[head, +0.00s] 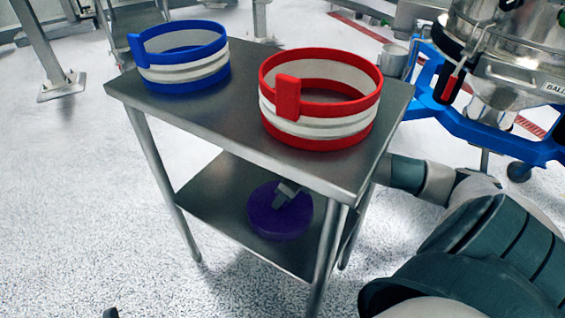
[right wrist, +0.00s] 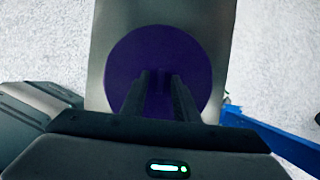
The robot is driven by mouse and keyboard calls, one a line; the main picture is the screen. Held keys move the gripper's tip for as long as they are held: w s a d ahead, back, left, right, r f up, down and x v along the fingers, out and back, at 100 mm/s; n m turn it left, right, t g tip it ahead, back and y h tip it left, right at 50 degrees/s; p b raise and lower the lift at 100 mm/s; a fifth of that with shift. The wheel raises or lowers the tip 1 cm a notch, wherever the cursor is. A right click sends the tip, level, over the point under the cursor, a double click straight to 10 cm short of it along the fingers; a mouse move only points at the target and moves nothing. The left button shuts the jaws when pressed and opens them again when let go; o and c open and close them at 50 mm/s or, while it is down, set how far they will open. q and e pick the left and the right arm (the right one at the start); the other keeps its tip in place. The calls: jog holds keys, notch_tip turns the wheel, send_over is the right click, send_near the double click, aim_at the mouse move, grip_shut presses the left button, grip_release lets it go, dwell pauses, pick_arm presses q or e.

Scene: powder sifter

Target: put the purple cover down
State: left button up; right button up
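The purple cover (head: 268,222) is a round disc at the lower shelf (head: 216,204) of the steel table, toward its right end. I cannot tell whether it rests on the shelf or hangs just above it. My right gripper (head: 288,190) reaches in under the table top from the right and is over the cover's middle. In the right wrist view the two fingers (right wrist: 161,88) are close together on either side of the cover's raised purple handle, shut on it. The cover (right wrist: 128,68) lies flat below them. My left gripper is not in view.
A blue-and-white ring (head: 183,86) and a red-and-white ring (head: 335,136) stand on the table top (head: 235,115). Table legs frame the shelf. The left part of the shelf is bare. A steel sifter on a blue frame (head: 480,132) stands at the right.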

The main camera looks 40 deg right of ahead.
aim_at(287, 208)
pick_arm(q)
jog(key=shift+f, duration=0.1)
pick_arm(e)
jog(key=shift+r, duration=0.1)
